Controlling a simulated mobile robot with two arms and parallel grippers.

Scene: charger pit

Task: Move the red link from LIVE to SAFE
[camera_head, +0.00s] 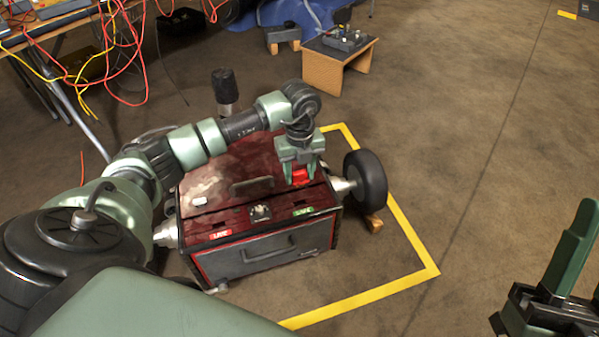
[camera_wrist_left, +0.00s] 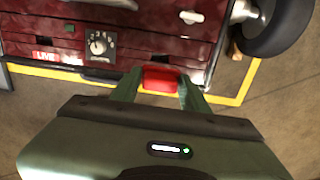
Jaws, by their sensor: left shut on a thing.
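The red link (camera_head: 300,176) is held by my left gripper (camera_head: 300,170) over the right part of the dark red charger box (camera_head: 215,232). In the left wrist view, the link (camera_wrist_left: 160,78) sits between the two green fingers of my left gripper (camera_wrist_left: 160,90), which are shut on it. I cannot tell whether it touches the box. A red LIVE label (camera_head: 221,234) is at the box's front left. A green label (camera_head: 303,211) is at the front right, nearer the link; its text is too small to read surely. My right gripper (camera_head: 550,285) is partly cut off at the lower right.
A dial (camera_head: 260,212) sits between the labels. A black wheel (camera_head: 367,178) is at the box's right end. Yellow floor tape (camera_head: 410,240) borders the box. A small wooden stand (camera_head: 340,62) is behind. A table with tangled cables (camera_head: 75,15) is at upper left.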

